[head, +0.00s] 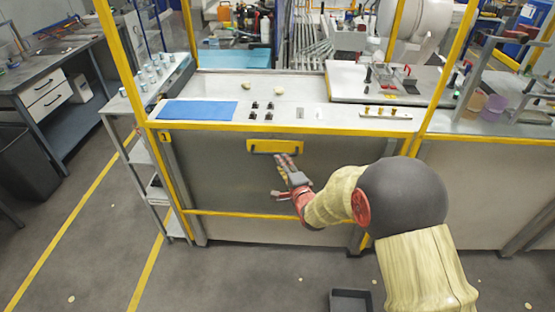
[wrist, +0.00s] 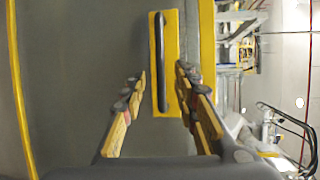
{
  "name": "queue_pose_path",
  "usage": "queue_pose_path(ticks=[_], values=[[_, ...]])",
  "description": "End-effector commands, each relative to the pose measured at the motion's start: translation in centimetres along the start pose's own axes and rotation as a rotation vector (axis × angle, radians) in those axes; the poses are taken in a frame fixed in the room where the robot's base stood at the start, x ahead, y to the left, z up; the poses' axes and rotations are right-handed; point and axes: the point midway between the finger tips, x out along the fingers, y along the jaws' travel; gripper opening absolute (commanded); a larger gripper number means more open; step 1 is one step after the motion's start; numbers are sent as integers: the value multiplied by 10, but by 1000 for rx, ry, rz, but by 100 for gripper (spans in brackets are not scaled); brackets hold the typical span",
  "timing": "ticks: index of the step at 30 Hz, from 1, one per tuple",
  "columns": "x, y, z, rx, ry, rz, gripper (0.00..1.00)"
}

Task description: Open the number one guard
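The number one guard (head: 220,178) is a grey panel in a yellow frame, with a small "1" label (head: 164,137) at its upper left. It looks shut. Its yellow handle plate with a dark bar (head: 274,146) is at the top middle. My gripper (head: 280,176) is open and empty in front of the panel, just below the handle. In the wrist view the dark bar handle (wrist: 160,60) lies between the two spread fingers (wrist: 160,82), ahead of the tips. I see no contact with the bar.
Above the guard is a worktop with a blue mat (head: 197,110), black switches and small pale parts. A shelf cart (head: 150,90) stands at the left. A dark tray (head: 351,300) lies on the floor below my arm. The floor at the left front is mostly clear.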

Motion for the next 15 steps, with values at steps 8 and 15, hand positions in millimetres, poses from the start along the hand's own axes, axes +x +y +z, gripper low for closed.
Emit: queue_pose_path(ticks=[8, 15], values=[[-30, 0, 0, 0, 0, 1, 30], [-33, 0, 0, 0, 0, 0, 30]])
